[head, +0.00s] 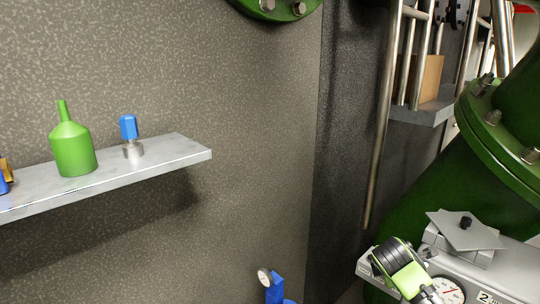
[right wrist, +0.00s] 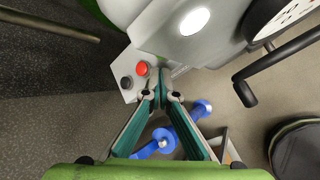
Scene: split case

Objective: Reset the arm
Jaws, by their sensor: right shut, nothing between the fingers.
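My right gripper (right wrist: 161,97) shows in the right wrist view. Its two teal fingers run up from the green palm and meet at the tips, shut and empty. The tips lie in front of a light grey panel with a red button (right wrist: 142,68) and a black button (right wrist: 126,82), and I cannot tell the distance. In the head view a lime-green and black piece, which may be part of my right arm, is at the lower right, in front of the grey console (head: 510,283). My left gripper is in neither view.
A grey shelf (head: 190,150) at left holds a green bottle (head: 73,150) and a blue-topped fitting (head: 130,137). A large green flanged pipe (head: 430,195) stands at right. Blue piping (right wrist: 165,140) lies beyond the fingers, and a dark lever (right wrist: 245,92) is to their right.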

